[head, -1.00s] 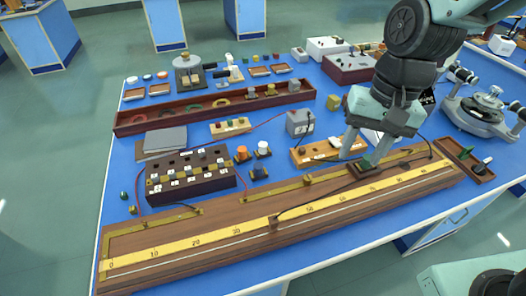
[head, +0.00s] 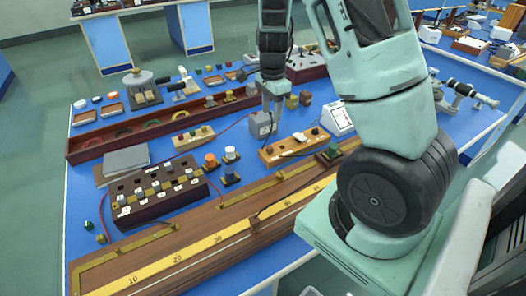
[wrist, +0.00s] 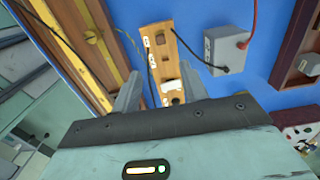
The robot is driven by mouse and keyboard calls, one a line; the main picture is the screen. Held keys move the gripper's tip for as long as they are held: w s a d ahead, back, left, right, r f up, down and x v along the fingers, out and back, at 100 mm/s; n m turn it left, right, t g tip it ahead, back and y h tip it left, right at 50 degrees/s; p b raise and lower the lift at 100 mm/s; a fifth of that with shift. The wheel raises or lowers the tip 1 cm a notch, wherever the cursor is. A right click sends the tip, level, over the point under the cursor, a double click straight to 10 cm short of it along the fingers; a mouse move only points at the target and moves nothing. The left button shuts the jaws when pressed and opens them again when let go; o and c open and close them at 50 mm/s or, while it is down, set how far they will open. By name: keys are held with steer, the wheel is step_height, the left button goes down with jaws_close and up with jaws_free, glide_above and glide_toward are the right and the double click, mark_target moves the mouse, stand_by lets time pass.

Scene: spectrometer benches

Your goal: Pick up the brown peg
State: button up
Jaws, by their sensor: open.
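I cannot single out the brown peg with certainty. A small brown block (head: 305,98) stands at the back of the bench, right of my gripper in the head view. My gripper (head: 271,114) is open and hangs over the area of the grey box (head: 262,124), fingers pointing down. In the wrist view its two fingers (wrist: 158,92) are apart with nothing held between them. Beyond them lies the orange wooden block (wrist: 154,38) with white labels and dark knobs. That block also shows in the head view (head: 290,149), in front of the gripper.
The long scale board (head: 190,253) runs along the front. A dark plug box (head: 155,197) stands at left, and a long red tray (head: 100,148) lies behind. Cables (head: 235,125) cross the bench. My arm hides the right part.

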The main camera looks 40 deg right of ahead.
glide_above(270, 147)
step_height(270, 147, down, 9)
steer(key=shift+s+r, duration=0.15)
steer(key=shift+f+p, duration=0.6)
steer(key=shift+f, duration=2.1)
jaws_close()
